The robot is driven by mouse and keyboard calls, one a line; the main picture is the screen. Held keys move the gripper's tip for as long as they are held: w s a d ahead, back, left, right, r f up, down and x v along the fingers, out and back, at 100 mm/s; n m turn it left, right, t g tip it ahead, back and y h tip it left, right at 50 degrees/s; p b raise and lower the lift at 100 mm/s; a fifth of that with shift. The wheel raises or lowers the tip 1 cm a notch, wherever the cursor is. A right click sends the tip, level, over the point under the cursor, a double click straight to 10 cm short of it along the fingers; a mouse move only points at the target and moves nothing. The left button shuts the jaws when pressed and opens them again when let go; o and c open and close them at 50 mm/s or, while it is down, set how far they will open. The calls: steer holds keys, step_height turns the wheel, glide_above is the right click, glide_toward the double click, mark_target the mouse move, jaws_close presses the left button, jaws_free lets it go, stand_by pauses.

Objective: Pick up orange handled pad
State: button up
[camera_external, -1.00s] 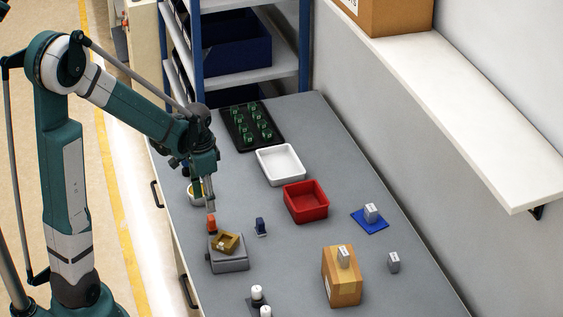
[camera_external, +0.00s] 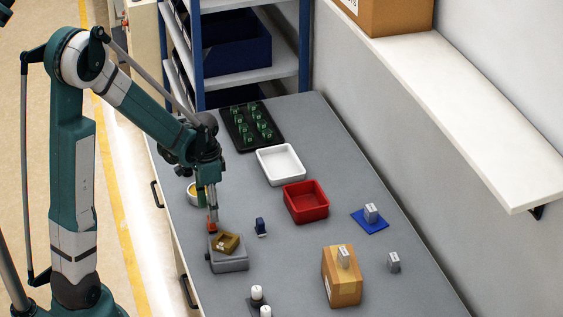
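The orange handle (camera_external: 212,227) of the pad shows as a small upright piece at the back left edge of a grey block (camera_external: 231,262). The pad itself is hard to make out. My gripper (camera_external: 213,217) points down right at the orange handle, its tips overlapping the handle's upper part in this view. The fingers are too small and seen too much edge-on to tell whether they are open or shut on it.
A brown open box (camera_external: 226,243) sits on the grey block. A small dark blue item (camera_external: 261,226) stands to the right. A round container (camera_external: 194,193) is just behind my gripper. The red bin (camera_external: 306,203) and white bin (camera_external: 281,165) stand farther back right, with free table between.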

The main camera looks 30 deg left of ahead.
mark_target(212, 224)
steer(key=shift+f, duration=0.75)
steer(key=shift+f, duration=0.1)
steer(key=shift+f+b, duration=0.5)
steer(key=shift+f, duration=2)
steer(key=c, duration=1)
